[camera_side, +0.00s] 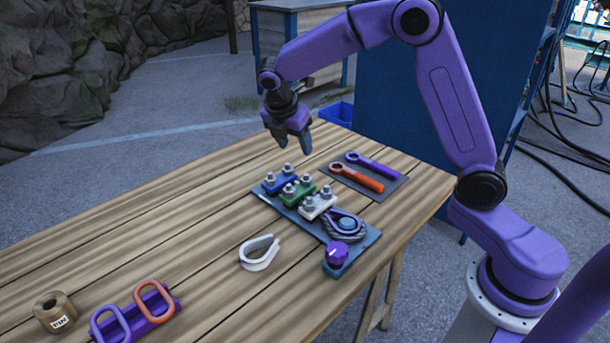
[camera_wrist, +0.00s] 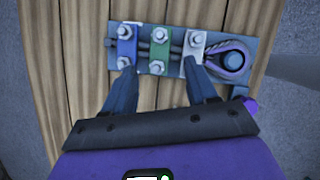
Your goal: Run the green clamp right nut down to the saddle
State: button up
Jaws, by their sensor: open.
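The green clamp (camera_side: 298,191) sits between the blue clamp (camera_side: 279,183) and the white clamp (camera_side: 317,206) on a dark plate. It has two grey nuts, side by side in the side view, the right one (camera_side: 307,181) farther back. In the wrist view the green clamp (camera_wrist: 160,53) has an upper nut (camera_wrist: 160,35) and a lower nut (camera_wrist: 157,67). How far each nut is from the saddle is too small to tell. My gripper (camera_side: 292,147) is open and empty, above and behind the clamps. Its fingertips (camera_wrist: 160,70) frame the lower nut in the wrist view, apart from it.
A rope loop (camera_side: 345,225) and purple knob (camera_side: 336,253) are at the plate's near end. Orange (camera_side: 357,178) and purple (camera_side: 375,164) wrenches lie on a dark mat behind.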

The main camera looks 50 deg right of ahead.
aim_at(306, 179)
jog(key=x, duration=1.4)
jog(key=c, duration=1.1)
